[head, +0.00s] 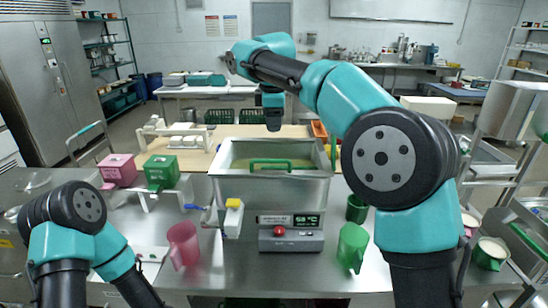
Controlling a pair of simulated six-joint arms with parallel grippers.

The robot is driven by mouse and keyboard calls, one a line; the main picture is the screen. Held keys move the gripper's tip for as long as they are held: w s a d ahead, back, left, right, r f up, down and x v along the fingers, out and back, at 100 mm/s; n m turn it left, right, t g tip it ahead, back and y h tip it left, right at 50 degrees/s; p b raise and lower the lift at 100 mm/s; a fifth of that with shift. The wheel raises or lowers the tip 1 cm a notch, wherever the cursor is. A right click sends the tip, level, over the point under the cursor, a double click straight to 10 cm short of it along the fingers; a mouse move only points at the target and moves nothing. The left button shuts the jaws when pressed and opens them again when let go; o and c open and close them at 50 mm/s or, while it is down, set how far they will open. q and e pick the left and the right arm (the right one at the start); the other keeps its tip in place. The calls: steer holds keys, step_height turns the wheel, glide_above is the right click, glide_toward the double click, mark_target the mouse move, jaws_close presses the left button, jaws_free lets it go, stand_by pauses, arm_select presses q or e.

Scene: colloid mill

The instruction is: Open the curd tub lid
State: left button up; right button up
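A square metal tub (228,190), which looks like the curd tub, stands at the middle of the steel table. Its top shows a metal rim around a yellowish-green surface; I cannot tell whether that is a clear lid or the contents. A green bar handle (270,162) lies across the near side of the top. My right gripper (273,122) points down above the back of the tub, apart from the handle. Its fingers are too small and dark to tell open from shut. My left arm bends down at the lower left, and its gripper is out of view.
A control box (291,233) with a red button sits in front of the tub. A pink jug (184,245) and green jug (352,247) flank it. A white-and-yellow item (233,218) is close at left. Pink (119,170) and green (161,172) boxes stand further left.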

steer(key=w+f, duration=0.1)
steer(key=f, duration=0.7)
steer(key=w+f, duration=0.1)
steer(key=f, duration=0.4)
steer(key=shift+w+d, duration=0.15)
steer(key=shift+w, duration=0.15)
steer(key=shift+r, duration=0.1)
jaws_close()
